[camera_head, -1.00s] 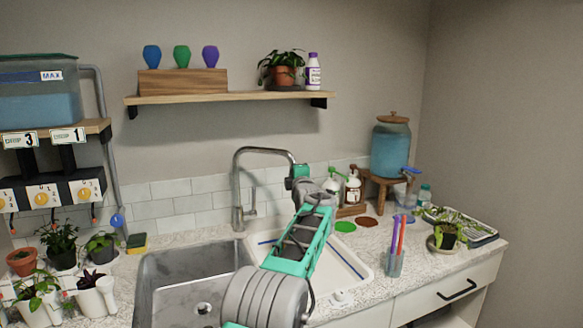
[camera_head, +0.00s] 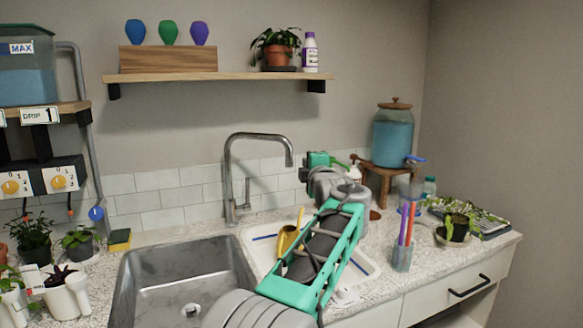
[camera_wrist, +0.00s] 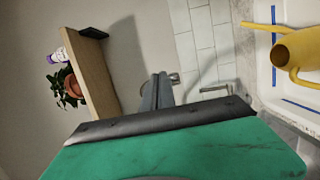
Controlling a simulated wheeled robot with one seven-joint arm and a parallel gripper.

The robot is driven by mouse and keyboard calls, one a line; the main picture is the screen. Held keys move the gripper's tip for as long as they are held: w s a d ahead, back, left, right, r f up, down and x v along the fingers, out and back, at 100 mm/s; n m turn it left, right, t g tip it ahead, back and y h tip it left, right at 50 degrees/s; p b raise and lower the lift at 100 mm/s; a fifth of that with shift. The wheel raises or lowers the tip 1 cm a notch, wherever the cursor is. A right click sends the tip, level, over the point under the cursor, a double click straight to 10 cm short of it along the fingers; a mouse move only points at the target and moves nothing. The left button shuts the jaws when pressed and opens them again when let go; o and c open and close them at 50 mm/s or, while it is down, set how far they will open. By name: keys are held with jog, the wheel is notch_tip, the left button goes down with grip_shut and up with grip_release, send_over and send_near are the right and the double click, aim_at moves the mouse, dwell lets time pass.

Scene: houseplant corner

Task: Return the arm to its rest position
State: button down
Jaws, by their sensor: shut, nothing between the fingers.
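My arm reaches up from the bottom of the head view, in front of the white drying tray (camera_head: 252,241) beside the sink. Its end is near the back wall, right of the faucet. My gripper (camera_wrist: 158,82) shows in the wrist view as two grey fingers close together beyond the green and black hand. It is shut and empty, pointing toward the wall, with no contact visible. In the head view, the fingers cannot be made out clearly.
A yellow watering can (camera_head: 287,238) stands in the tray behind my arm. The faucet (camera_head: 231,175) rises left of my arm. A holder with coloured sticks (camera_head: 402,257) and a blue dispenser (camera_head: 392,143) stand to the right. A shelf (camera_head: 215,77) is above.

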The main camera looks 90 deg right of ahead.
jog(key=shift+s+a+r, duration=0.1)
jog(key=shift+s+a, duration=0.05)
jog(key=shift+s, duration=0.55)
jog(key=shift+s+a, duration=0.15)
jog(key=shift+s, duration=0.55)
